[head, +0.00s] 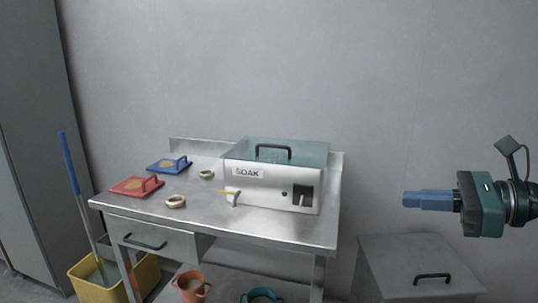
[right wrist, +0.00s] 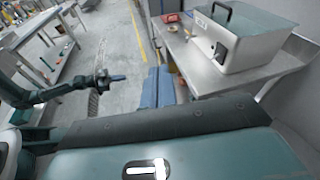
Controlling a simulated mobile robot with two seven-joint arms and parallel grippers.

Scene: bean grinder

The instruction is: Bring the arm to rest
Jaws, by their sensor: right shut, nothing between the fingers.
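My right gripper (head: 406,199) is at the right of the head view, with its blue fingers closed together and pointing left. It is empty and in open air, well to the right of the metal table (head: 325,228). Its blue fingers (right wrist: 158,88) also show in the right wrist view, above the floor beside the table. My left arm shows at the left of the right wrist view, its gripper (right wrist: 118,78) small and far off. I cannot tell whether that gripper is open. The left arm is outside the head view.
A white SOAK box (head: 262,190) with a clear lid stands on the table. A grey cabinet (head: 410,265) stands below my right gripper. A yellow bucket (head: 148,275) stands at left.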

